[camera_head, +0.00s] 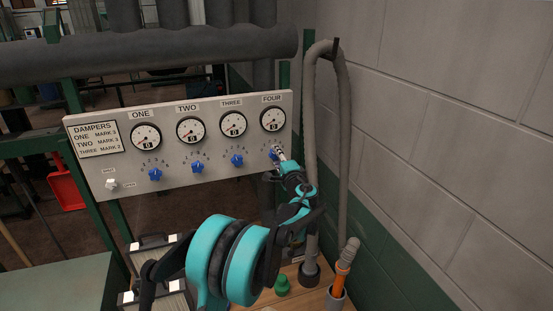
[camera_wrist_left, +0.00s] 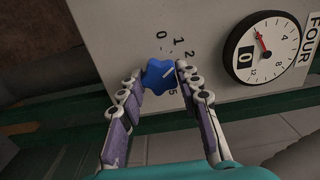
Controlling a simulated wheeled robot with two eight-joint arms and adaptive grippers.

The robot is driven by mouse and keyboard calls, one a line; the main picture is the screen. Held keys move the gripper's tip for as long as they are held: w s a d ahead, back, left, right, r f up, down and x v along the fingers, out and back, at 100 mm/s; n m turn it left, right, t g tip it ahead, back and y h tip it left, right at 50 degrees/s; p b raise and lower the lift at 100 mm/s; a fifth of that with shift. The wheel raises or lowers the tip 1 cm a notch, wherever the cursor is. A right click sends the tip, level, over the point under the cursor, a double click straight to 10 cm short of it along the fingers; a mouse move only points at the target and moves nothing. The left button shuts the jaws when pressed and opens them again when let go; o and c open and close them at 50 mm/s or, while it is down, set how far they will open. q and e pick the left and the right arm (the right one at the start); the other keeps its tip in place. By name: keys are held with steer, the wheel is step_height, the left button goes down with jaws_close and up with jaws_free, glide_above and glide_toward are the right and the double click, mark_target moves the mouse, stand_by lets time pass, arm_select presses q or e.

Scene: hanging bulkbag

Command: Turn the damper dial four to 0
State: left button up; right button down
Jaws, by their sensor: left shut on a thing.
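The damper dial four is a blue star-shaped knob (camera_head: 273,154) under the gauge marked FOUR on the grey panel. In the left wrist view the knob (camera_wrist_left: 160,76) has a white line that points up and right, roughly toward the 2. The 0 mark is above the knob, and the 1 and 2 are to its upper right. My left gripper (camera_head: 278,154) is at this knob in the head view. In the left wrist view my left gripper (camera_wrist_left: 161,76) has one finger on each side, shut on it. My right gripper is not in view.
Blue knobs for ONE (camera_head: 155,174), TWO (camera_head: 197,167) and THREE (camera_head: 237,160) sit to the left on the panel (camera_head: 215,180). Gauge FOUR (camera_wrist_left: 266,49) shows a 0 in its window. A grey hose (camera_head: 345,130) and block wall (camera_head: 450,120) stand close on the right.

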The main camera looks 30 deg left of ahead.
arm_select(q)
steer(key=shift+n+b, duration=0.45)
steer(key=shift+n, duration=3.35)
steer(key=o, duration=1.2)
steer(key=shift+c, duration=0.2)
steer(key=shift+s+d, duration=0.1)
steer(key=v, duration=1.2)
